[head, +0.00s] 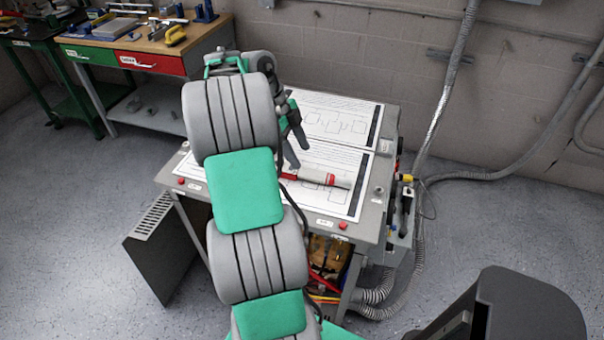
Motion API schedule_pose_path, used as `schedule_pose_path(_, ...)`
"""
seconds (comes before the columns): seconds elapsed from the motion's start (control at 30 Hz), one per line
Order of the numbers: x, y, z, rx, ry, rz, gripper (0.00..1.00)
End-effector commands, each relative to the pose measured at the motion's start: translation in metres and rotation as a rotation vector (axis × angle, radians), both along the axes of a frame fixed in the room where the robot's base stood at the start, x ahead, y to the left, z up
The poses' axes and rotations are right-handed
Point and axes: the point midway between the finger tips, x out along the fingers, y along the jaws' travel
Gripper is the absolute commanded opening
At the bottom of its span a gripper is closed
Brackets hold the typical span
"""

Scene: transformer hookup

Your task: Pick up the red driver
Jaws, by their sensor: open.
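The red driver (318,179) lies on the printed sheet on top of the grey workbench (370,215). It has a red part, a red band and a pale end pointing right. Its left end is partly hidden behind my arm. My gripper (298,154) is above the sheets, just up and left of the driver in the picture. Its dark fingers point down and are apart, with nothing seen between them. Whether the fingertips touch the bench cannot be told from this view.
Two printed diagram sheets (335,120) cover the bench top. Red buttons (343,225) line its front edge. Cables and tools sit on the shelf below. A wooden-topped bench (150,42) with tools stands at the back left. Conduits (445,90) run along the right wall.

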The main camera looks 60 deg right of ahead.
Motion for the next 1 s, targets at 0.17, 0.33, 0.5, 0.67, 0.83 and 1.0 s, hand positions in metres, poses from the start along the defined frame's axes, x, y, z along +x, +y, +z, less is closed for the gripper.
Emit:
schedule_pose_path(0.17, -0.008, 0.002, -0.029, 0.003, 0.001, 0.002, 0.57)
schedule_pose_path(0.33, -0.016, 0.002, -0.054, 0.002, -0.001, 0.004, 0.57)
schedule_pose_path(0.5, -0.018, 0.001, -0.059, 0.000, -0.002, 0.005, 0.57)
schedule_pose_path(0.67, -0.017, 0.001, -0.058, 0.001, -0.002, 0.006, 0.52)
schedule_pose_path(0.83, -0.017, 0.002, -0.058, 0.001, -0.002, 0.006, 0.38)
schedule_pose_path(1.0, -0.017, 0.002, -0.058, 0.001, -0.002, 0.007, 0.24)
